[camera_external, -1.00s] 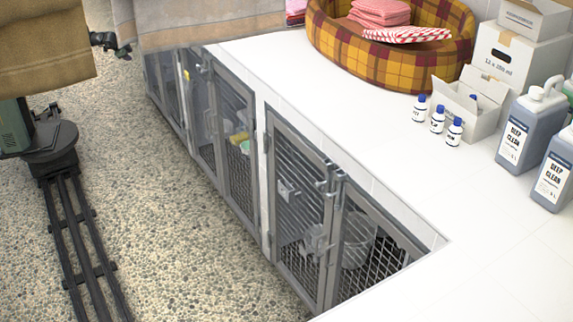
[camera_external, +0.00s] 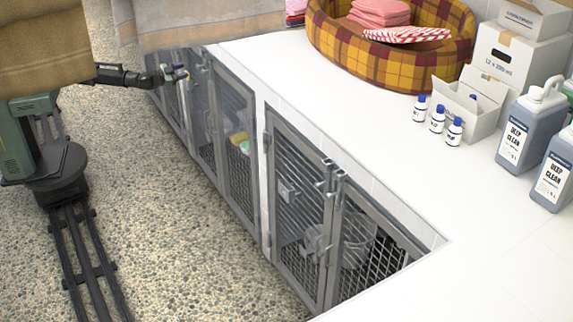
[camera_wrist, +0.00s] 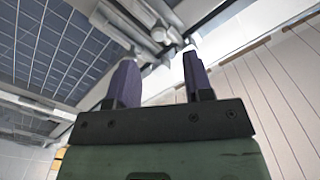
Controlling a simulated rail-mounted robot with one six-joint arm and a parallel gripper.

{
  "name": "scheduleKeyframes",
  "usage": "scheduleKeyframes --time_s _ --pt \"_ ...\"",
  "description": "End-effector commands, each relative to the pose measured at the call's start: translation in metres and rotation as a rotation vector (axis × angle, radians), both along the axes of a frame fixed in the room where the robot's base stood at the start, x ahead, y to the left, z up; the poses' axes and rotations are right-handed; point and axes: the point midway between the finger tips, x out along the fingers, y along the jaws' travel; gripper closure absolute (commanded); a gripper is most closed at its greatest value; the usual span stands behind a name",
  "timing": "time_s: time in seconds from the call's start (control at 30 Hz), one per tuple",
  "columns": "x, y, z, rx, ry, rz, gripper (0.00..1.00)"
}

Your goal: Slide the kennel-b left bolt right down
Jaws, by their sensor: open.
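My gripper (camera_external: 173,73) is in front of the mesh doors of the far kennels in the external view, at their upper part. In the wrist view my gripper (camera_wrist: 163,58) shows two purple fingers with pale tips, apart and with nothing between them. A grey metal bolt (camera_wrist: 150,22) with cylindrical parts lies just beyond the fingertips, on the frame next to a mesh door (camera_wrist: 50,45). I cannot tell whether a fingertip touches it. In the external view the bolt by my gripper is too small to make out. No kennel label is readable.
A nearer kennel door (camera_external: 298,215) carries latch hardware (camera_external: 333,180) at its top corner. A towel (camera_external: 210,22) hangs over the counter above the far doors. Bottles and a plaid pet bed (camera_external: 385,65) stand on the counter.

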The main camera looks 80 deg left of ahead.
Motion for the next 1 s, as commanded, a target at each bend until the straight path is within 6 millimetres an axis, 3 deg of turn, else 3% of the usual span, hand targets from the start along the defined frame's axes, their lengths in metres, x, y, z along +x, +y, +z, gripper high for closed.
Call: scheduleKeyframes --time_s 0.2,0.33,0.7,1.0 --pt "0.053 0.016 0.0 0.001 0.001 0.003 0.53" --pt "0.075 0.024 0.0 0.001 0.001 0.003 0.53" --pt "0.085 0.028 0.0 0.001 0.001 0.002 0.53" --pt "0.086 0.028 0.0 0.002 0.002 0.002 0.99"
